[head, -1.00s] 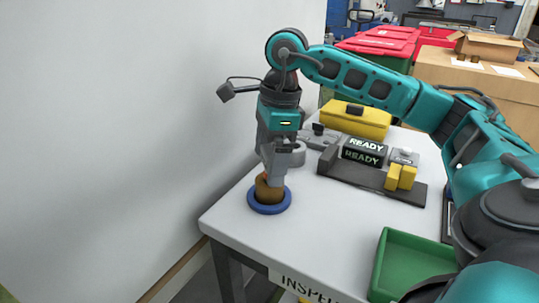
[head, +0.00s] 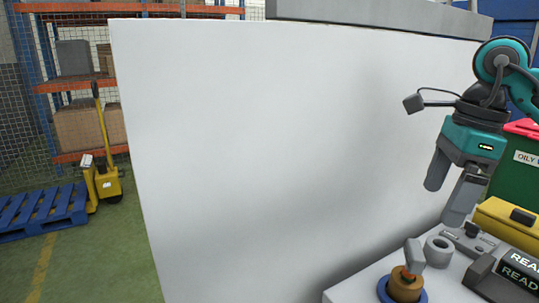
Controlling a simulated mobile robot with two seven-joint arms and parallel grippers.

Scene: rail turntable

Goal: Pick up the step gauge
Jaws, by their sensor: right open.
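My right gripper (head: 446,203) is open and empty, with its fingers spread above the table's back left part. Below it and to its left, a brown round piece (head: 404,289) stands on a blue ring base (head: 386,291). A light grey slanted piece (head: 412,253) rises from the brown piece's top, with a little red at its foot. I cannot tell for sure which piece is the step gauge. The gripper is apart from all of these. My left gripper is not in view.
A grey ring (head: 439,251), a grey block with a dark knob (head: 471,240), a yellow case (head: 508,223) and a black READY display (head: 519,270) crowd the table's right part. A large white wall (head: 250,150) stands behind the table.

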